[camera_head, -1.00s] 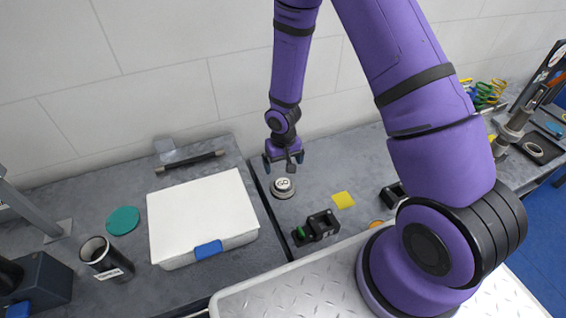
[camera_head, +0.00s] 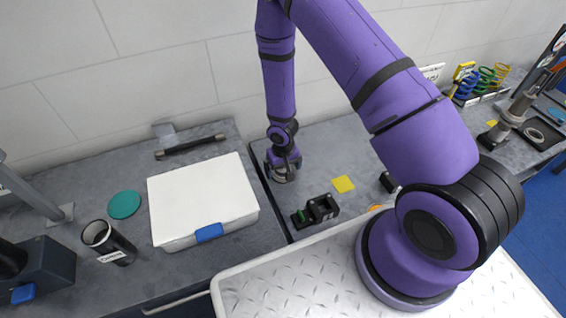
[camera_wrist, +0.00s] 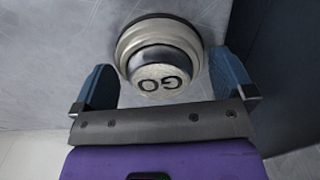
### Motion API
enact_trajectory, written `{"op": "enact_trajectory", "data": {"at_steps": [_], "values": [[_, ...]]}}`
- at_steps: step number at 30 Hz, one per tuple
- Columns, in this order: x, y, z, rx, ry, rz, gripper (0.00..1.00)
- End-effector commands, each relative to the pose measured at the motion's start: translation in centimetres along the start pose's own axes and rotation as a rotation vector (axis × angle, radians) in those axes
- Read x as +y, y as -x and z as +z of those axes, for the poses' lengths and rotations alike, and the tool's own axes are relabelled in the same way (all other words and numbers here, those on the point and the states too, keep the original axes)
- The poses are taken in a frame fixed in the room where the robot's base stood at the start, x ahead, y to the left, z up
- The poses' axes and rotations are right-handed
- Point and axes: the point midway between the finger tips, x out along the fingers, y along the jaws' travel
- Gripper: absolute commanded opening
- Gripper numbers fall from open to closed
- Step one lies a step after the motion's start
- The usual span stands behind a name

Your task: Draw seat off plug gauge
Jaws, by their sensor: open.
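The plug gauge (camera_wrist: 160,77) is a silver cylinder marked "GO" on its end face. A pale metal ring, the seat (camera_wrist: 131,38), surrounds it lower down, above a dark rim at the bench. In the wrist view my gripper (camera_wrist: 165,90) is open, one blue finger to each side of the gauge, with a gap on both sides. I cannot see either finger touching the gauge or seat. In the head view my gripper (camera_head: 283,163) is low over the gauge and hides most of it; the seat (camera_head: 284,178) shows only in part below the fingers.
A white-lidded box (camera_head: 203,195) with a blue latch stands to the left, across a bench seam. A black block with a green part (camera_head: 316,211) and a yellow pad (camera_head: 343,184) lie to the right. A black cup (camera_head: 107,243) and teal disc (camera_head: 124,204) are farther left.

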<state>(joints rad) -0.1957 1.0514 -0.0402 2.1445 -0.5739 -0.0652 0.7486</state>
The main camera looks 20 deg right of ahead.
Motion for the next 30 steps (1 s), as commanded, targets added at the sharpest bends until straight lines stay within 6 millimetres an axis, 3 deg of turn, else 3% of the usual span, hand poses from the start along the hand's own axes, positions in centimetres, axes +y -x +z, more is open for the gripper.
{"op": "enact_trajectory", "data": {"at_steps": [10,15,17,18,22,30], "values": [[0.03,-0.28,0.02,0.0,0.0,0.0,1.0],[0.03,-0.27,0.02,0.0,0.0,0.0,0.61],[0.03,-0.27,0.02,-0.001,0.0,0.0,0.51],[0.03,-0.26,0.02,0.0,0.0,0.0,0.72],[0.03,-0.26,0.02,0.0,0.0,0.0,0.44],[0.03,0.17,0.0,0.0,0.0,0.0,0.44]]}}
